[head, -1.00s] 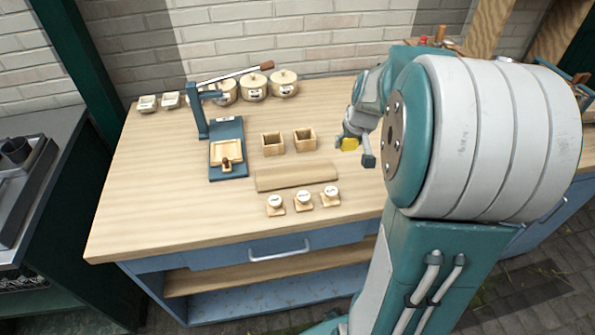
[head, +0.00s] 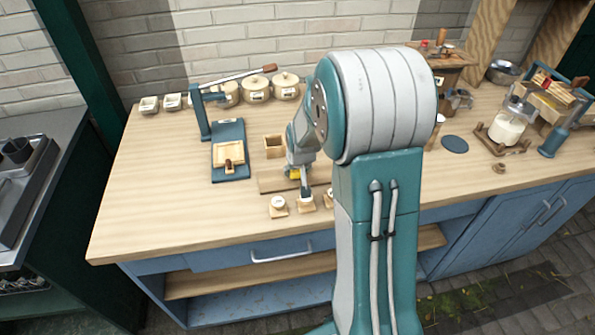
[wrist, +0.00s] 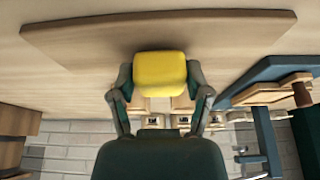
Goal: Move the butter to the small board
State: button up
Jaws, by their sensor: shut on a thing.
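The butter is a yellow block (head: 293,172). It fills the space between the fingers in the wrist view (wrist: 160,74). My gripper (head: 299,180) is shut on it. The wooden board (head: 269,183) lies on the bench in front of the small wooden boxes; my gripper and the butter are over it in the head view. The board also shows behind the butter in the wrist view (wrist: 85,45). I cannot tell whether the butter touches the board. My gripper hides part of the board.
A blue press stand (head: 230,170) with a wooden mould is left of the board. An open wooden box (head: 274,146) stands behind the board. Round-topped stamps (head: 278,205) sit along its front. A glass jar (head: 506,128) stands far right. The bench's left front is clear.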

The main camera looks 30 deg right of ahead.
jog(key=shift+f, duration=0.3)
jog(key=shift+d, duration=0.2)
jog(key=o, duration=1.1)
jog(key=shift+f, duration=0.1)
jog(key=shift+o, duration=0.2)
jog(key=shift+a, duration=0.1)
